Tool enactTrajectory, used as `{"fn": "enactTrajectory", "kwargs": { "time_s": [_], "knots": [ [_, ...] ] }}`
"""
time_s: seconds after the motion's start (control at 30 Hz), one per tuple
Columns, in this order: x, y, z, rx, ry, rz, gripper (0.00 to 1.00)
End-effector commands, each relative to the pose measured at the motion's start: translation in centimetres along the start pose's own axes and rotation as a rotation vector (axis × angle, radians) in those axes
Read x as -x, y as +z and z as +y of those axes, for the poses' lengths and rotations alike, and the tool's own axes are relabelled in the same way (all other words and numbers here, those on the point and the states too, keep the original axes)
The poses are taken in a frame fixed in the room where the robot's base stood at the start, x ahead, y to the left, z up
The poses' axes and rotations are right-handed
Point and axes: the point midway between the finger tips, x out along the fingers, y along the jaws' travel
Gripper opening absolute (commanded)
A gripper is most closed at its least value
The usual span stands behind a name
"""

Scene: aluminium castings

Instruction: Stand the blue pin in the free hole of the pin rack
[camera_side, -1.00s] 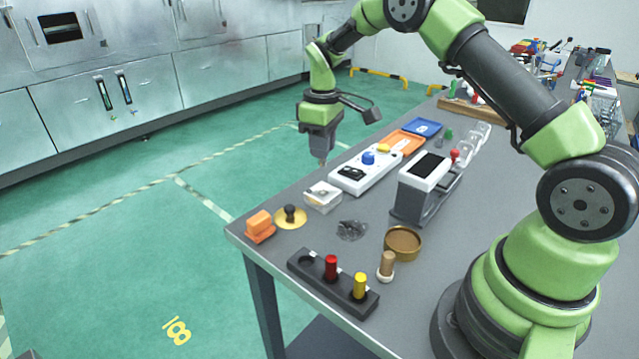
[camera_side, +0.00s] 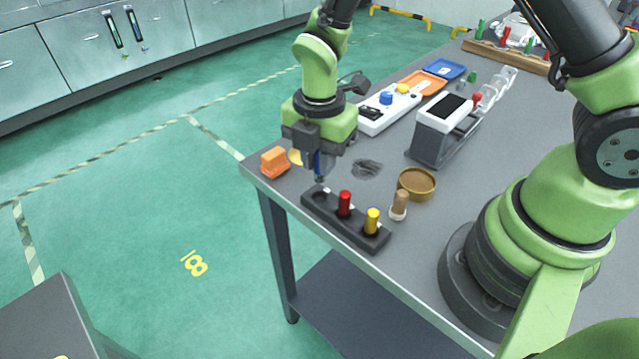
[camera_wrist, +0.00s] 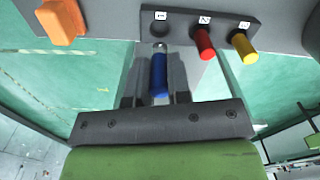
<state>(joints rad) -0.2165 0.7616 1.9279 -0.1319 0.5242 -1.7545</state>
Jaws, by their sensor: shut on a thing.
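The blue pin (camera_wrist: 158,76) is held upright between the fingers of my gripper (camera_side: 319,170), which is shut on it. The pin also shows as a thin blue strip in the side view (camera_side: 317,162). The dark pin rack (camera_side: 335,220) lies near the table edge; its top also shows in the wrist view (camera_wrist: 178,17). Its free hole (camera_wrist: 159,28) is at the end labelled 1. A red pin (camera_side: 344,203) stands in the middle hole and a yellow pin (camera_side: 372,221) in the other end. The pin's lower end is close above the free-hole end; exact alignment is unclear.
An orange block (camera_side: 274,161) stands by the table corner, left of my gripper. A brown-topped peg (camera_side: 399,205) and a round brass dish (camera_side: 416,184) stand right of the rack. A grey device with a dark screen (camera_side: 442,131) stands farther back.

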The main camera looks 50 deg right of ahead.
Motion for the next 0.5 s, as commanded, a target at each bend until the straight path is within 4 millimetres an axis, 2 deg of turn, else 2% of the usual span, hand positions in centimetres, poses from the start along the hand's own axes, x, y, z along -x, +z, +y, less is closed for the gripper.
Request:
{"fn": "enactTrajectory", "kwargs": {
  "time_s": [0.33,0.5],
  "knots": [
    [-4.5,0.0,-0.1,-0.003,-0.004,0.000,0.00],
    [-5.2,0.1,0.0,-0.004,0.000,0.000,0.00]
  ]
}}
